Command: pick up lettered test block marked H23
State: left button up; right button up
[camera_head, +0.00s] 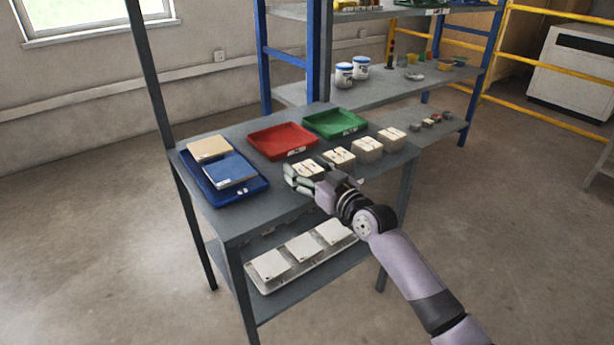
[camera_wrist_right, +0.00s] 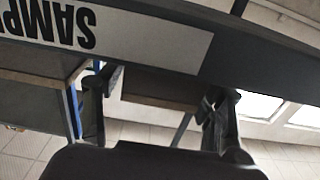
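Several pale lettered blocks stand in a row along the near right side of the grey table, among them the leftmost block (camera_head: 309,167), a second block (camera_head: 339,157), a third block (camera_head: 367,147) and the rightmost block (camera_head: 392,137). Their marks are too small to read, so I cannot tell which is H23. My right gripper (camera_head: 294,178) is at the table's near edge, just in front of the leftmost block, partly overlapping it in view. In the right wrist view my right gripper (camera_wrist_right: 158,108) has its fingers wide apart with nothing held between them. My left gripper is out of view.
A red tray (camera_head: 282,140) and a green tray (camera_head: 335,123) lie behind the blocks. A blue tray (camera_head: 253,188) holds flat tiles at left. A lower-shelf tray (camera_head: 318,267) holds white tiles. A "SAMP" label (camera_wrist_right: 150,35) crosses the wrist view. Shelving stands behind.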

jog(key=c, duration=1.2)
jog(key=shift+r, duration=0.1)
jog(key=shift+c, duration=0.4)
jog(key=shift+r, duration=0.1)
